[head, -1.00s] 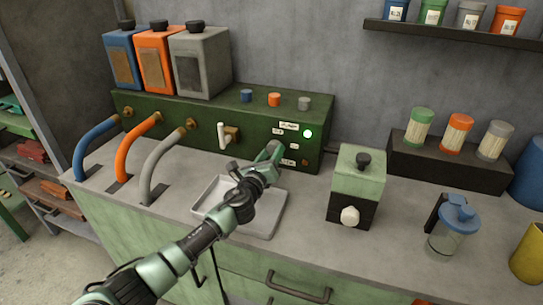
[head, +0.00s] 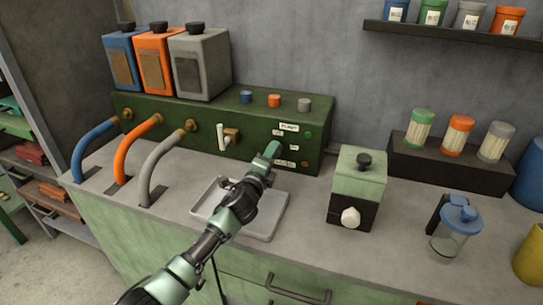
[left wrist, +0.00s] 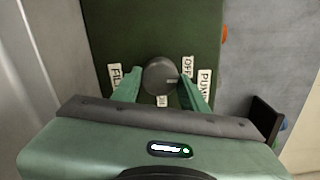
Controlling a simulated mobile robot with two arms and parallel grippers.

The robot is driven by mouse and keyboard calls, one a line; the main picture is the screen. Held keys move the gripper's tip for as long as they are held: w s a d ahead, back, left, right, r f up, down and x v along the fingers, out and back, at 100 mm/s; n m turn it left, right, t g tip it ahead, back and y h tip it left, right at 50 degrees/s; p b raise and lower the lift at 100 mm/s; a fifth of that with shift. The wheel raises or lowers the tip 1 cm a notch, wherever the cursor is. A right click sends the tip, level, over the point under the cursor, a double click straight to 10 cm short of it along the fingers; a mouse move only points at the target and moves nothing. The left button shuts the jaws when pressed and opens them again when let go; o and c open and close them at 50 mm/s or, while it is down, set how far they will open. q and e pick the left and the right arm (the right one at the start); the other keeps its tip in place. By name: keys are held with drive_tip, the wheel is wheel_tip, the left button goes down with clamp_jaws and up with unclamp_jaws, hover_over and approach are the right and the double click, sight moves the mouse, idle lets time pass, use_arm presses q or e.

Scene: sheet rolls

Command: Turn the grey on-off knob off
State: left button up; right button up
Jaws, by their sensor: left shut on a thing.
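The grey on-off knob (left wrist: 160,76) is on the front of the green machine (head: 225,120). In the left wrist view it sits between the two fingers of my left gripper (left wrist: 160,88), which is shut on it. Its pale mark points right, toward the side of the OFF label (left wrist: 187,66); the ON label (left wrist: 162,101) is below the knob. In the head view my left gripper (head: 271,153) reaches the panel and hides the knob. The round light (head: 309,135) beside the PUMP label is dark green, unlit. My right gripper is out of view.
A grey tray (head: 262,231) lies under my left arm. A white lever (head: 221,137) on a brass tap is left of the gripper. A green and black box (head: 358,187) stands right on the counter, and a clear jug (head: 450,240) farther right.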

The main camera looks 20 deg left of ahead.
use_arm(q)
drive_tip(key=shift+f+n, duration=0.1)
drive_tip(key=shift+n, duration=0.6)
drive_tip(key=o, duration=1.4)
drive_tip(key=shift+s+a, duration=0.2)
drive_tip(key=shift+s, duration=3.75)
